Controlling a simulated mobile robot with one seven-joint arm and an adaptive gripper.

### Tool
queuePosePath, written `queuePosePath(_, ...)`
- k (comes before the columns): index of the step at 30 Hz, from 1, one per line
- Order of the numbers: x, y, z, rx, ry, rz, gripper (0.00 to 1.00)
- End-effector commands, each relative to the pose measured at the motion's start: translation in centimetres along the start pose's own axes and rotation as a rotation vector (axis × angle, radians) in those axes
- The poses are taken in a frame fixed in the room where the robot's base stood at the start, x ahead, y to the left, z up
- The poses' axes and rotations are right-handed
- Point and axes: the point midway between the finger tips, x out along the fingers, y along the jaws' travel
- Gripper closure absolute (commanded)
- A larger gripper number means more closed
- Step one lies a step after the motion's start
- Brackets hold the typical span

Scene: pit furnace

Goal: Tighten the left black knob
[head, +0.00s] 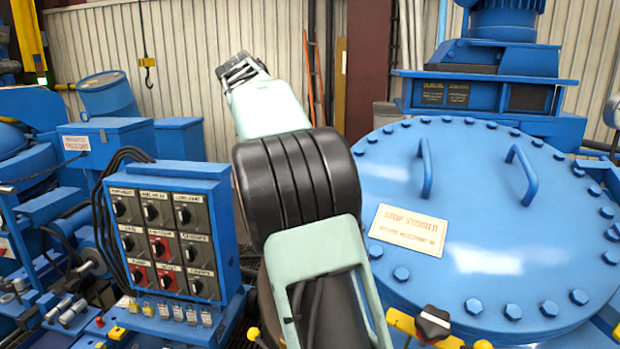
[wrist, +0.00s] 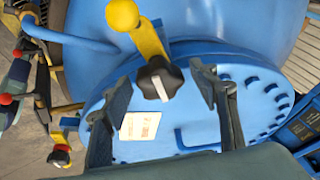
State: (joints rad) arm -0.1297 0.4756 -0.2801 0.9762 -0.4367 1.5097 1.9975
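A black lobed knob (wrist: 152,82) with a white bar across its face sits on a yellow bracket in the wrist view. In the head view a black knob (head: 432,323) with a light mark stands on a yellow clamp at the front edge of the blue round lid. My gripper (wrist: 163,84) is open in the wrist view. Its two dark fingers lie on either side of the knob in the picture, with visible gaps. I cannot tell how far the knob is beyond the fingertips. In the head view I cannot clearly make out my gripper's fingers.
A yellow ball handle (wrist: 122,14) stands by the knob. The blue lid (head: 480,230) carries bolts, two handles and a sign (head: 408,231). A switch box (head: 170,240) stands left of my arm. Another knob (wrist: 60,156) shows lower left in the wrist view.

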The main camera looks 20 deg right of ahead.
Motion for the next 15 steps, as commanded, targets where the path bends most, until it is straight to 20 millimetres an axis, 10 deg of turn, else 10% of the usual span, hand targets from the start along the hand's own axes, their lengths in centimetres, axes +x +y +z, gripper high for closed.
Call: queuePosePath(15,-3.5,-0.1,0.1,-0.001,-0.002,-0.004,0.45)
